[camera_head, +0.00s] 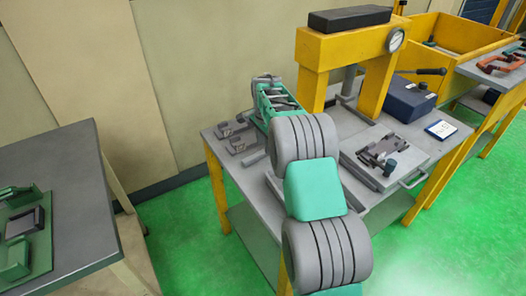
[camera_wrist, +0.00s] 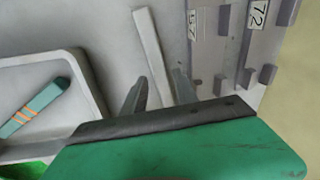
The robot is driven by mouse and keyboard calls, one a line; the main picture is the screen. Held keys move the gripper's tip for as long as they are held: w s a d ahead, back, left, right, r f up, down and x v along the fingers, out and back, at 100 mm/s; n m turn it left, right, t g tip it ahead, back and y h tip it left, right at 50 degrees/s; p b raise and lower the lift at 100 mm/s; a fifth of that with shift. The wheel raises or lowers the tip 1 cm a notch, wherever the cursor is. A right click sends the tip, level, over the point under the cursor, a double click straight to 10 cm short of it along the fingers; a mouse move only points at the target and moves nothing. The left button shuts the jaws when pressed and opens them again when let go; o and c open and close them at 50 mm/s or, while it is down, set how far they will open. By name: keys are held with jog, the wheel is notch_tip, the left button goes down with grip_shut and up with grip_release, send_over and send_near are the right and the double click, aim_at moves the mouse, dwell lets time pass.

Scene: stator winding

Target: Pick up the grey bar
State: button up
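The grey bar (camera_wrist: 151,45) is a long, thin, pale piece lying flat on the grey table top in the wrist view. It runs from the upper middle down toward my gripper (camera_wrist: 160,79). My gripper is open, with one finger on each side of the bar's near end. I cannot tell whether the fingers touch it or are still above it. The bar's nearest end is hidden by the gripper body. In the head view my gripper (camera_head: 266,84) is over the table's far left part, and my arm hides much of what lies below.
Grey slotted holders (camera_wrist: 228,50) with number labels stand right of the bar. A pale tray (camera_wrist: 88,62) with a teal, orange-banded rod (camera_wrist: 36,106) is on the left. A yellow press (camera_head: 311,50) stands close right of my gripper. A blue box (camera_head: 408,98) is beyond it.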

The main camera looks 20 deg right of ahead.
jog(key=f, duration=0.3)
jog(key=shift+w+d+f, duration=0.2)
jog(key=shift+d+f, duration=0.05)
grip_shut()
dwell(0.4)
